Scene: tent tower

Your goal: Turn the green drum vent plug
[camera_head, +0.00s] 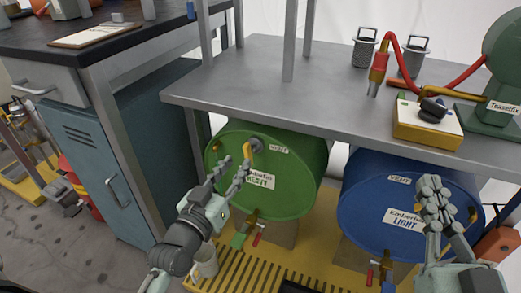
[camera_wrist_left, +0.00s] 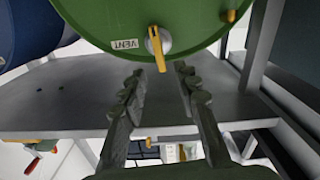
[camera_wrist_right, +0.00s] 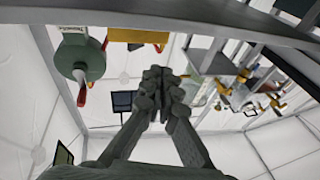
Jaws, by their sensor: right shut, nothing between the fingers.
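The green drum (camera_head: 300,165) lies on its side under the grey bench, its round end facing me. Its vent plug (camera_head: 256,145) has a yellow lever and sits near the top of that end, beside a VENT label. In the left wrist view the yellow lever (camera_wrist_left: 156,48) stands out from a round grey boss. My left gripper (camera_head: 235,168) is open in front of the drum end; its fingers lie just short of the lever, one to each side, with no clear contact. My right gripper (camera_head: 433,190) is shut and empty in front of the blue drum.
The blue drum (camera_head: 365,205) lies to the right under the same bench (camera_head: 350,95). A yellow slatted tray (camera_head: 230,270) is below the drums, with a light cup (camera_head: 205,262) near its left. A teal cabinet (camera_head: 130,190) stands left. The bench edge overhangs the drums.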

